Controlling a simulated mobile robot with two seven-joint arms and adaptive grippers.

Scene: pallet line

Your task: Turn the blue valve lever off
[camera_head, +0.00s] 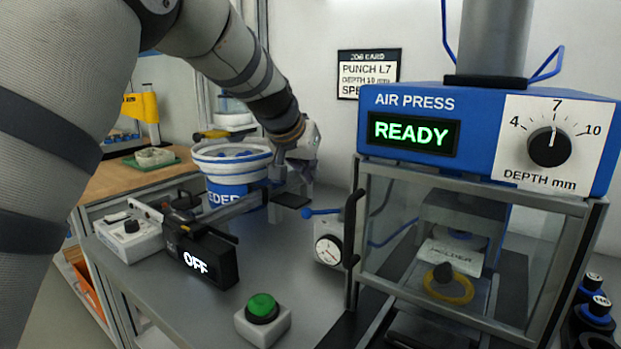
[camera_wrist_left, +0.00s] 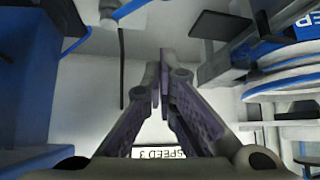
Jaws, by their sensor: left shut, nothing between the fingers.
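The blue valve lever (camera_head: 322,212) sticks out leftward, close to level, above a round gauge (camera_head: 328,250) at the left front post of the press. Its rounded blue end points toward the feeder side. My left gripper (camera_head: 305,187) is shut and empty, just above and left of the lever's end; I cannot tell whether they touch. In the left wrist view the closed fingers (camera_wrist_left: 160,85) meet with nothing between them. A blue bar (camera_wrist_left: 130,8) at the top there may be the lever; I cannot tell. My right gripper is not in view.
The air press (camera_head: 480,125) reads READY, with a dark door handle (camera_head: 352,230) beside the gauge. A feeder bowl (camera_head: 232,165) and rail stand left of my gripper. An OFF display box (camera_head: 205,262) and green button (camera_head: 262,308) stand in front. Bench between is clear.

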